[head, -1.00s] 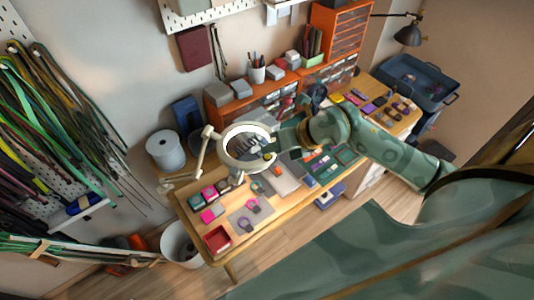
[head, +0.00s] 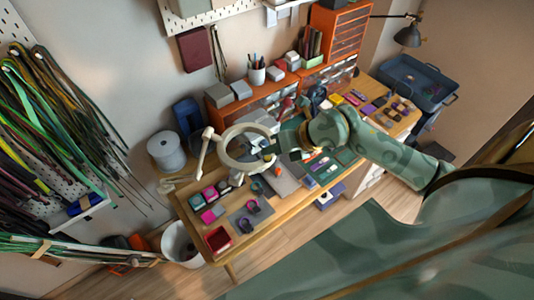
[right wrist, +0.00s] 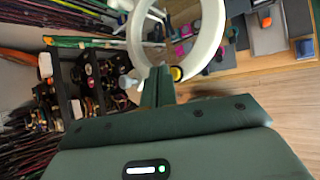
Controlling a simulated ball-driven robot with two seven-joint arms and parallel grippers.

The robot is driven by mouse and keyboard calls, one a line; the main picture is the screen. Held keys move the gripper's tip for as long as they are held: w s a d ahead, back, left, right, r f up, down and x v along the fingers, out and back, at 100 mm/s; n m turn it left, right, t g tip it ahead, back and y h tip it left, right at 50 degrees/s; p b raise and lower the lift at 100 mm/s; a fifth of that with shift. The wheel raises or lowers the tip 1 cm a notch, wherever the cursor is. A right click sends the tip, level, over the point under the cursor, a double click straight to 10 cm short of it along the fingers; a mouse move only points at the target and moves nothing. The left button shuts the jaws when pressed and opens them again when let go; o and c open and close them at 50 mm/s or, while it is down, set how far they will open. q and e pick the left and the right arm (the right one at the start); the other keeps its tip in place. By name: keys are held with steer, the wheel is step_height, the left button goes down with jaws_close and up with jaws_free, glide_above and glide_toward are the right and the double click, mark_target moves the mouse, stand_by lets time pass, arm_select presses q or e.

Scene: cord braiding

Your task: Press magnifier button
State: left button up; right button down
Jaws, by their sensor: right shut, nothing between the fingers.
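The magnifier (head: 225,150) is a pale ring on a jointed arm over the left part of the workbench. Its ring looks dull and unlit in the head view. It also shows in the right wrist view (right wrist: 137,38), where a small yellow button (right wrist: 176,73) sits on the ring's near edge. My right gripper (head: 271,153) reaches in from the right to the ring's right edge. In the right wrist view its fingers (right wrist: 157,72) are shut and empty, just left of the button. I cannot tell whether they touch the ring. My left gripper is not in view.
The wooden workbench (head: 262,221) holds small colored boxes, a red tray (head: 218,240) and purple cord pieces. Orange drawers (head: 337,35) stand behind. A grey spool (head: 166,151) is left of the ring. Cords hang on the left wall.

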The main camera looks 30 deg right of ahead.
step_height(320, 180, up, 6)
steer(key=p, duration=0.6)
stand_by(0.4)
